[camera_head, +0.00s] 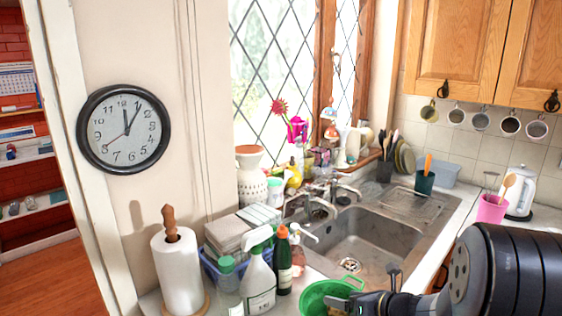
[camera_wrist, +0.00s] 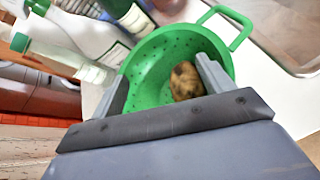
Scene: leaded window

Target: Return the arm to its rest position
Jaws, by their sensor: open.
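My gripper (camera_wrist: 162,68) is open in the wrist view, its two grey fingers spread apart over a green colander (camera_wrist: 150,62). A brown, potato-like item (camera_wrist: 186,80) lies in the colander, near the right finger. I cannot tell whether the finger touches it, but the fingers are not closed on it. In the head view, my dark arm (camera_head: 510,270) reaches in from the lower right. Its end is at the bottom edge, beside the green colander (camera_head: 318,290), and the fingers are hard to make out there.
A spray bottle (camera_head: 258,283), a dark green bottle (camera_head: 283,262) and a paper towel roll (camera_head: 178,272) stand left of the colander. The steel sink (camera_head: 365,238) lies behind it. A pink cup (camera_head: 491,209) and white kettle (camera_head: 521,190) stand at the right, behind my arm.

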